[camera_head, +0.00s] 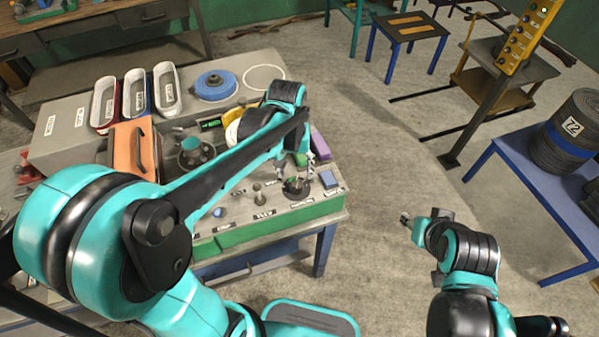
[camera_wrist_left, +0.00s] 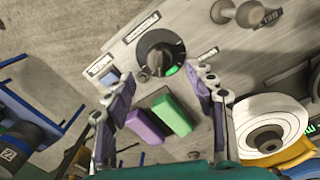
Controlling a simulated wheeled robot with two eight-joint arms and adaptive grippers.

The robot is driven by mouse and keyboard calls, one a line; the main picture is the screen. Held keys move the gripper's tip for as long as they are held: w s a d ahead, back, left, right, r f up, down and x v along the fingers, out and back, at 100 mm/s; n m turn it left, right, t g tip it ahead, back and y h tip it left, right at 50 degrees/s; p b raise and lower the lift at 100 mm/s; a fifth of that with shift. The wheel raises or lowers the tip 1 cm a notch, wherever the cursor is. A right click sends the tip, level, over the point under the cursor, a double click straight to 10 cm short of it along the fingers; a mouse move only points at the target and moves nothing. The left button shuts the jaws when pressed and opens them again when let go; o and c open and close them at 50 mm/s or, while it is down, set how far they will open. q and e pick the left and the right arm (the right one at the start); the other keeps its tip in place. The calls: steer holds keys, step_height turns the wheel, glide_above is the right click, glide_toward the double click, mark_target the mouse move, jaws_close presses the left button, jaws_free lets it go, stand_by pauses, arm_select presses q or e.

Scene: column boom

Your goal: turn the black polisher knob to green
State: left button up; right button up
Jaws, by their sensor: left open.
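The black polisher knob (camera_wrist_left: 160,52) is a round dial with a raised grip on the panel in the left wrist view. A green mark shows at its lower right edge; where its pointer aims is hard to tell. It also shows in the head view (camera_head: 297,187), partly behind my gripper. My left gripper (camera_wrist_left: 164,80) is open, its two fingertips apart on either side just short of the knob, and nothing is held. In the head view my left gripper (camera_head: 301,163) hangs over the panel's right end. My right gripper (camera_head: 408,219) is away from the bench, over the floor.
A purple block (camera_wrist_left: 145,126) and a green block (camera_wrist_left: 173,115) lie side by side near the knob. Metal posts (camera_head: 258,195) and a blue button (camera_head: 219,212) are on the panel. A blue table (camera_head: 505,165) with a black coil (camera_head: 570,130) stands right. Floor between is clear.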

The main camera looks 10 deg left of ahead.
mark_target(296, 181)
arm_select(q)
step_height(296, 181, down, 6)
steer(key=shift+s+d+r+b, duration=0.1)
steer(key=shift+d+b, duration=0.05)
steer(key=shift+b, duration=0.6)
steer(key=c, duration=1.1)
